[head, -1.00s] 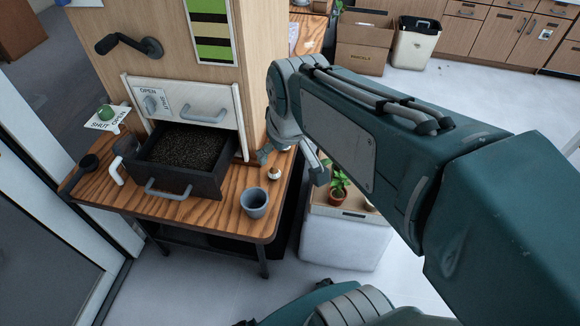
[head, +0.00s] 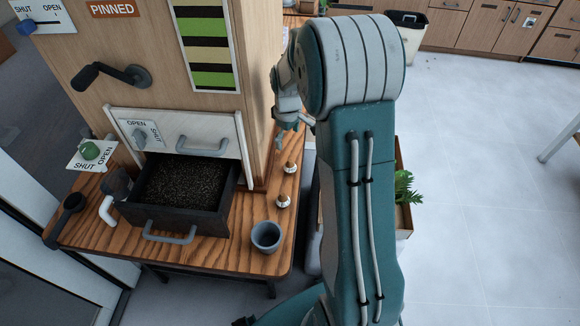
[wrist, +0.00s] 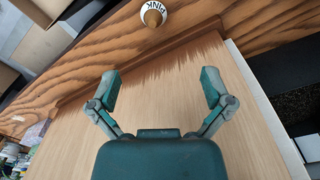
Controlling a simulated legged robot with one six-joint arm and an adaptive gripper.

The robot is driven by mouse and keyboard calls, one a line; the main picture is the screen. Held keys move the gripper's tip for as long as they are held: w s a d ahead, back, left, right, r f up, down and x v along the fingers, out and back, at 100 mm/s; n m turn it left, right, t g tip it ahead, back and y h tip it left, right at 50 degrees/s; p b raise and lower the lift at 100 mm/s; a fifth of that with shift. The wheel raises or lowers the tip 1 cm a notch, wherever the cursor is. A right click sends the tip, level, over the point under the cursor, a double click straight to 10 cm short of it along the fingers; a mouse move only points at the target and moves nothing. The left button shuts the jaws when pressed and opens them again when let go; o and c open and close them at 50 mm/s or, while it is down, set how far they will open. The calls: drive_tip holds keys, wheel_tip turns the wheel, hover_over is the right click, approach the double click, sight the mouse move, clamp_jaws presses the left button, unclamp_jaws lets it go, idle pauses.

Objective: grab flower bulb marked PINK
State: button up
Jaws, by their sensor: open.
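A small brown-and-white bulb marked PINK (wrist: 152,14) shows at the top edge of the wrist view, on the wood-grained table. In the head view two such bulbs stand on the table's right side, one farther back (head: 290,167) and one nearer (head: 283,201). Their labels are too small to read there, so I cannot tell which is PINK. My gripper (head: 293,130) is beside the cabinet's right side, above and behind the bulbs. In the wrist view my gripper (wrist: 160,82) is open and empty, its fingers apart from the bulb.
A grey cup (head: 266,236) stands in front of the bulbs. A soil-filled drawer (head: 131,214) juts from the wooden cabinet (head: 150,45) on the table (head: 235,262). A planter box (head: 405,218) with green leaves is partly hidden behind my arm. Open floor lies to the right.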

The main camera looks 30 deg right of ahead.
sight(290, 161)
drive_tip(key=f, duration=0.2)
drive_tip(key=w+d+f, duration=0.1)
drive_tip(key=shift+d+f, duration=0.1)
drive_tip(key=shift+f, duration=0.15)
wheel_tip(290, 161, down, 11)
drive_tip(key=shift+r, duration=0.2)
drive_tip(key=shift+s, duration=0.1)
drive_tip(key=c, duration=1.1)
